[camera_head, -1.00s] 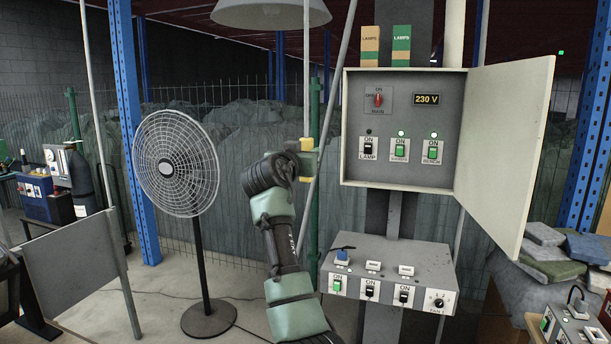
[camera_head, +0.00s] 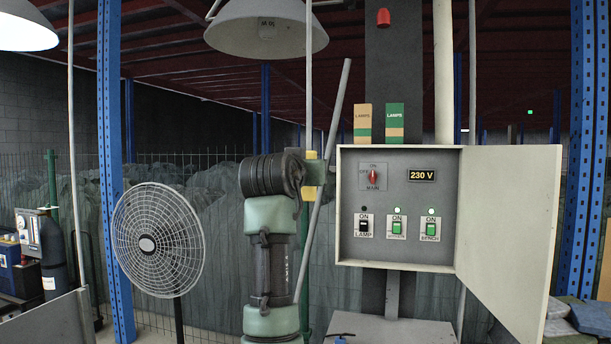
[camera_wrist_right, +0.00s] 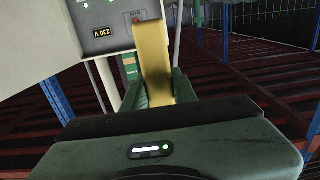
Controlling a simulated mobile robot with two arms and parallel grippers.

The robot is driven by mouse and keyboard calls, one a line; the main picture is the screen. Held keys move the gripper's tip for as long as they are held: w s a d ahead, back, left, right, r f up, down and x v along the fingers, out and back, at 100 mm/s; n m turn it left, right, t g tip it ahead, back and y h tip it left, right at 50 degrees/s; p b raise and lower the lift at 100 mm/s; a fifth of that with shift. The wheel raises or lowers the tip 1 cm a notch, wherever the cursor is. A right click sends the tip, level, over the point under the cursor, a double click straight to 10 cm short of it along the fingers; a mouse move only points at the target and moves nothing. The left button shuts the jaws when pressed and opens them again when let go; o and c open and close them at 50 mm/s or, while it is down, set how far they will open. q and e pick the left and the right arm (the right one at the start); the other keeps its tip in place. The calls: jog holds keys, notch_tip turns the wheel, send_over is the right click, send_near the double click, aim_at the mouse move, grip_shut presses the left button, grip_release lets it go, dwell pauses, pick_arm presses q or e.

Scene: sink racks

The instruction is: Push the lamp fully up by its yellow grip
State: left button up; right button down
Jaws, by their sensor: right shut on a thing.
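The lamp is a wide grey shade (camera_head: 265,32) at the top of the head view, and it looks unlit. A thin pole runs down from beside it. The yellow grip (camera_head: 311,155) is on this pole, level with the top of the switch box. My right gripper (camera_head: 315,173) is shut on the yellow grip, partly hiding it. In the right wrist view the yellow grip (camera_wrist_right: 154,65) stands between the two green fingers of the right gripper (camera_wrist_right: 158,88). My left gripper is in neither view.
An open switch box (camera_head: 400,250) stands just right of the pole, its door (camera_head: 508,220) swung out to the right. A slanted grey rod (camera_head: 325,160) passes close to the grip. A fan (camera_head: 158,240) stands left. A lit lamp (camera_head: 25,30) hangs upper left.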

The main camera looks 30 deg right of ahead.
jog(key=shift+s+r, duration=0.1)
jog(key=shift+r, duration=0.35)
jog(key=c, duration=1.1)
grip_release()
jog(key=shift+f, duration=0.1)
jog(key=shift+s+a+f+b, duration=0.2)
jog(key=shift+a+b, duration=0.2)
jog(key=shift+b, duration=0.05)
jog(key=b+v, duration=0.3)
jog(key=v, duration=0.4)
jog(key=shift+d+r, duration=0.1)
jog(key=shift+r, duration=0.05)
